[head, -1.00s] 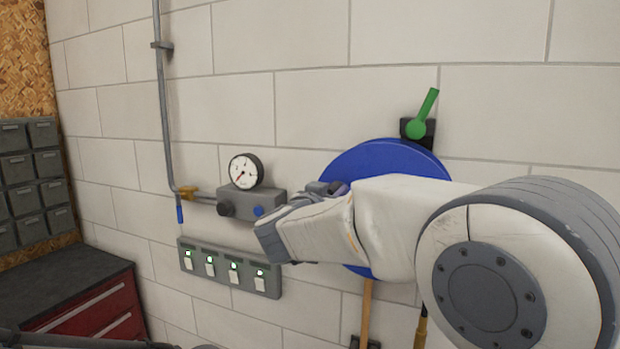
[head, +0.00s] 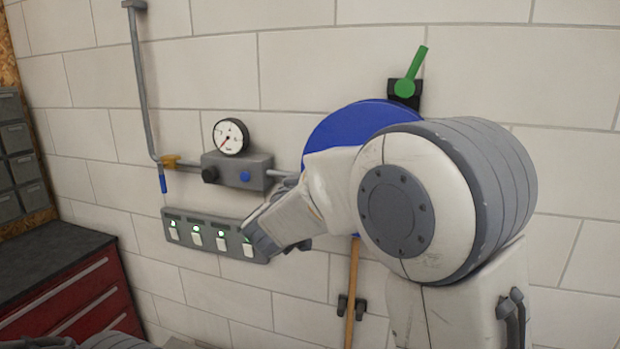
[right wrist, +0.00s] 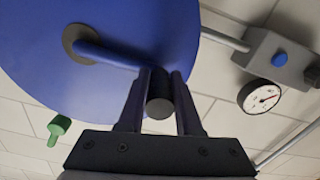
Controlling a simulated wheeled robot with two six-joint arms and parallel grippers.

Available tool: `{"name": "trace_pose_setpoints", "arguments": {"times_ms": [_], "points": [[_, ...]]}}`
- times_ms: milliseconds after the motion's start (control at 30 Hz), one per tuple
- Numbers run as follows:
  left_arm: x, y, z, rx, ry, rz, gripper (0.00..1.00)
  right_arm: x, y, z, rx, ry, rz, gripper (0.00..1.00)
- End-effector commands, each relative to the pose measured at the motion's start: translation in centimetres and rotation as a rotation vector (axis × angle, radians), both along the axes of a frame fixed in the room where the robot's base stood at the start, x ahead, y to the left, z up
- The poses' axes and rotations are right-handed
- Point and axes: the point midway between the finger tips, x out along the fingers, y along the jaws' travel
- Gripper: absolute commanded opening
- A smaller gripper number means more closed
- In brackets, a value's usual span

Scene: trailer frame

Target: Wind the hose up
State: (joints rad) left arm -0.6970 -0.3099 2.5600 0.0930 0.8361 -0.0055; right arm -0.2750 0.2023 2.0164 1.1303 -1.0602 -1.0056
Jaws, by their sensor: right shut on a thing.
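The hose reel is a blue disc (head: 345,125) on the wall in the head view, largely hidden behind my right arm. In the right wrist view the disc (right wrist: 60,95) fills the upper left, with a blue crank arm (right wrist: 110,56) running from its grey hub to a dark round handle (right wrist: 159,108). My right gripper (right wrist: 162,84) is shut on that handle, one finger on each side. In the head view its fingers are hidden behind my wrist. No hose can be made out. My left gripper is not in view.
A green lever (head: 411,75) sits above the reel. Left of it are a gauge (head: 230,136), a grey valve block (head: 237,172), a pipe (head: 142,90) and a switch panel (head: 210,237). A wooden pole (head: 352,290) hangs below. A red drawer cabinet (head: 75,300) stands at lower left.

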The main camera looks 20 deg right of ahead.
Motion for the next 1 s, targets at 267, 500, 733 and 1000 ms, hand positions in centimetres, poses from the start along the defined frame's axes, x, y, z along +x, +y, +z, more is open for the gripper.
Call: {"name": "trace_pose_setpoints", "arguments": {"times_ms": [267,500,733,1000], "points": [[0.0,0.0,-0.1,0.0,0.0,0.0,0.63,0.0,0.0,-0.5,0.005,0.008,0.0,0.0],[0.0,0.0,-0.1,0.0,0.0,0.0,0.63,0.0,0.0,-0.5,0.004,0.009,0.0,0.57],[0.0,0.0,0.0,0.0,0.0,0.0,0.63,0.0,0.1,-0.3,0.002,0.005,0.0,0.63],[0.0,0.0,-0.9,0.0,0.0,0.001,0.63,-1.2,1.1,-0.4,0.002,0.001,0.004,0.63]]}}
